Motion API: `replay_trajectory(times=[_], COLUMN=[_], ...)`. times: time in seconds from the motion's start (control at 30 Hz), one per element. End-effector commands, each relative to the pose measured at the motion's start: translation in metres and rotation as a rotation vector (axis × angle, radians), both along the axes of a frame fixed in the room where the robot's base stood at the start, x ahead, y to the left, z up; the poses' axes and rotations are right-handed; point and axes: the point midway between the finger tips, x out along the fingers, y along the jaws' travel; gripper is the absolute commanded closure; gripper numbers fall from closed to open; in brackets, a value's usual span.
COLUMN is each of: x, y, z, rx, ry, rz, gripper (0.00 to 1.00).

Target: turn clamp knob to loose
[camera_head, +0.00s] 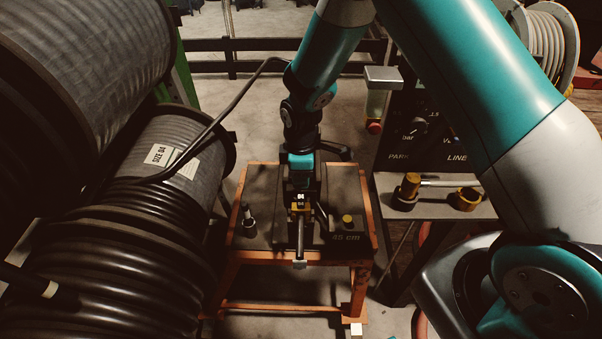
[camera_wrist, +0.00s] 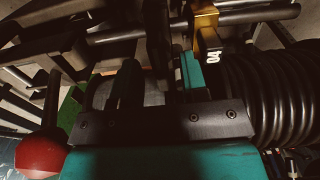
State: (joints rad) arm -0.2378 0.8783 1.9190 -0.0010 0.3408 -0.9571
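My gripper (camera_head: 301,172) is over the orange-framed stand, at a dark clamp device with a yellow tagged part (camera_head: 300,206). In the wrist view the gripper's dark fingers (camera_wrist: 157,85) stand among dark parts, and the yellow part (camera_wrist: 206,30) with a white "04" tag is just right of them. I cannot make out whether the fingers hold anything. No knob is labelled as the clamp knob. A small upright black post with a knob-like top (camera_head: 249,222) stands on the stand's left side. The clamp's far side is hidden by my arm.
The stand (camera_head: 368,205) also bears a black "45 cm" block with a yellow button (camera_head: 347,219). Large hose reels (camera_head: 165,150) crowd the left. A dark control panel (camera_head: 430,130) stands at right. A red ball (camera_wrist: 40,156) is close at lower left in the wrist view.

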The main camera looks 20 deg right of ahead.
Motion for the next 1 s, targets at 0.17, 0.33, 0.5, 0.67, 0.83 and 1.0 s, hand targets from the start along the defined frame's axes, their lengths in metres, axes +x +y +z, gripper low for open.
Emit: replay_trajectory(times=[0.17, 0.33, 0.5, 0.67, 0.83, 1.0], x=[0.000, 0.000, 0.001, 0.000, 0.000, -0.001], y=[0.000, 0.000, 0.000, 0.000, 0.000, 0.000], z=[0.001, 0.020, 0.057, 0.090, 0.113, 0.120], rx=[-0.001, 0.000, 0.001, 0.000, 0.000, 0.000], ry=[0.001, -0.002, -0.006, -0.004, -0.002, 0.001], rz=[-0.001, -0.001, -0.001, 0.000, 0.000, 0.000], gripper=[0.60, 0.60, 0.60, 0.60, 0.60, 0.60])
